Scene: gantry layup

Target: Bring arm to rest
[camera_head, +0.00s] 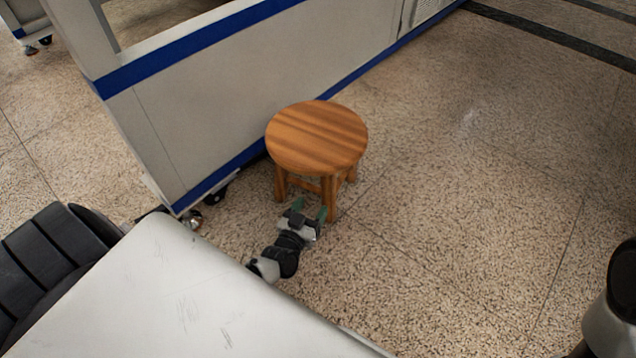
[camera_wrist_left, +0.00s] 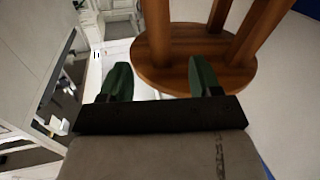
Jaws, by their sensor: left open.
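My left gripper (camera_head: 309,210) is low in front of the wooden stool, near its front legs, in the head view. Its two green fingers are apart with nothing between them. In the left wrist view the gripper (camera_wrist_left: 160,80) is also open, its fingers pointing toward the stool (camera_wrist_left: 160,72), whose legs and seat show upside down behind them. I cannot tell if a finger touches the stool. The stool (camera_head: 317,138) stands upright on the floor with a round brown seat. My right gripper is not in view.
A grey-white panelled structure (camera_head: 240,85) with blue stripes runs behind and left of the stool, on casters. The speckled floor (camera_head: 470,190) to the right is clear. A pale surface (camera_head: 180,300) with scratches fills the lower left foreground.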

